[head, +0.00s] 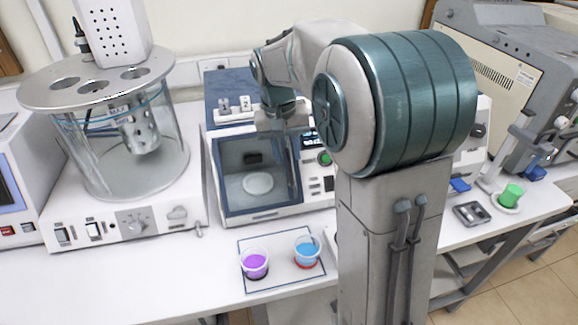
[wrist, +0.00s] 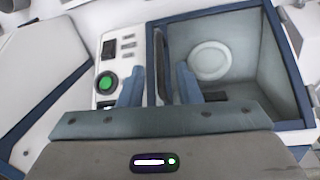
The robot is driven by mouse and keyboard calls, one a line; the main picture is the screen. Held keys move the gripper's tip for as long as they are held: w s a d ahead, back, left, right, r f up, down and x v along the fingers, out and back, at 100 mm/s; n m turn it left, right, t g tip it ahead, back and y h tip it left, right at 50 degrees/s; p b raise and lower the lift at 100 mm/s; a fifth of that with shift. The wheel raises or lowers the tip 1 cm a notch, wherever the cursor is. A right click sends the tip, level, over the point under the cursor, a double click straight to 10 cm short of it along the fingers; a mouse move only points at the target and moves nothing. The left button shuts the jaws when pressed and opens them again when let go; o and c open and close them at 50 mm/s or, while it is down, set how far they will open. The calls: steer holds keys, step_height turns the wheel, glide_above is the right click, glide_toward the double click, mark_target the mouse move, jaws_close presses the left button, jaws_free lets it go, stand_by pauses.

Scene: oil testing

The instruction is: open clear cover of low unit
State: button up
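The low unit (head: 225,112) is a white and dark blue box in the middle of the bench. Its clear cover (head: 233,178) is at the front, and a pale round disc (head: 258,183) shows through the chamber; the disc also shows in the wrist view (wrist: 210,61). My gripper (head: 284,128) is at the cover's right side, partly hidden by my arm. In the wrist view my gripper (wrist: 159,86) has its fingers apart, on either side of a thin dark upright edge (wrist: 158,50) beside the chamber. Gaps show between the fingers and this edge. I cannot tell whether the cover is fully closed.
A green button (wrist: 107,82) is close beside the left finger. A purple cup (head: 255,264) and a blue cup (head: 306,250) stand on a mat before the unit. A glass bath (head: 125,165) stands left. A green cup (head: 511,195) is far right.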

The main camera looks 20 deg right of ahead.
mark_target(289, 165)
steer(key=shift+d+f, duration=0.15)
steer(key=shift+f, duration=1.2)
steer(key=shift+d+f, duration=0.15)
steer(key=shift+f, duration=1.2)
jaws_close()
